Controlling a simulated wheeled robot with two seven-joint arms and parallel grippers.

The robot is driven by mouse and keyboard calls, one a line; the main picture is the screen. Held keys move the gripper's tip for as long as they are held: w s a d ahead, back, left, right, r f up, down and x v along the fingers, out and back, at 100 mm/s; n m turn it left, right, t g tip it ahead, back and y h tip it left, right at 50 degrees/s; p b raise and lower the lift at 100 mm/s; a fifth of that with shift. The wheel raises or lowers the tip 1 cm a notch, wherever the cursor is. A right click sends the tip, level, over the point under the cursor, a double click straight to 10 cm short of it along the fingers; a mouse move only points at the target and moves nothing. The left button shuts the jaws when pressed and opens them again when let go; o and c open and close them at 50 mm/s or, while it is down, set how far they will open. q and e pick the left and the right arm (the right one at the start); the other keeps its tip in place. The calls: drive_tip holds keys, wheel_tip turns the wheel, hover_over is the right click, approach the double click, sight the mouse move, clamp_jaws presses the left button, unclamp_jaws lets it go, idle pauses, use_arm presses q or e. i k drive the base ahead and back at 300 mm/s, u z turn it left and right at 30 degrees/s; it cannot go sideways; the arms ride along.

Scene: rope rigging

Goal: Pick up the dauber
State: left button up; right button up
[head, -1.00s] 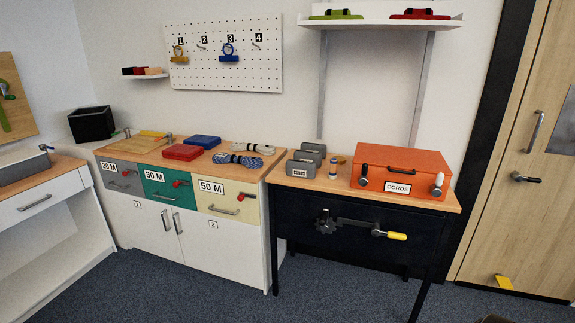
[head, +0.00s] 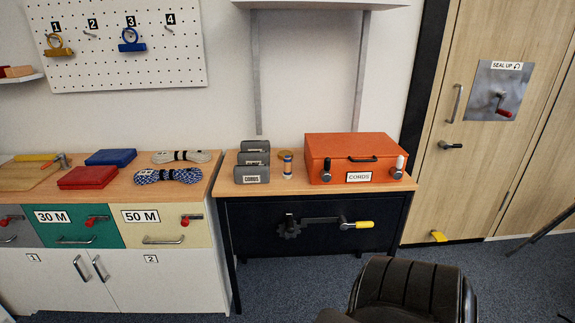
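No object is clearly recognisable as the dauber. A small upright cylinder with white, orange and blue parts (head: 287,169) stands on the dark-fronted table (head: 228,189), between the grey cord rack (head: 252,174) and the orange CORDS case (head: 330,165). A round tan piece (head: 285,155) shows just behind it. At this size I cannot tell whether either is the dauber. Neither of my grippers is in view.
A dark ribbed chair (head: 408,288) stands in front of the table at the right. A yellow-handled crank (head: 357,225) is on the table front. Rope coils (head: 168,176) and red (head: 87,178) and blue (head: 110,157) boxes lie on the left cabinet.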

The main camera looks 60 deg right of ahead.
sight(286, 174)
drive_tip(key=z, duration=0.55)
drive_tip(key=i, duration=0.9)
drive_tip(key=z, duration=0.65)
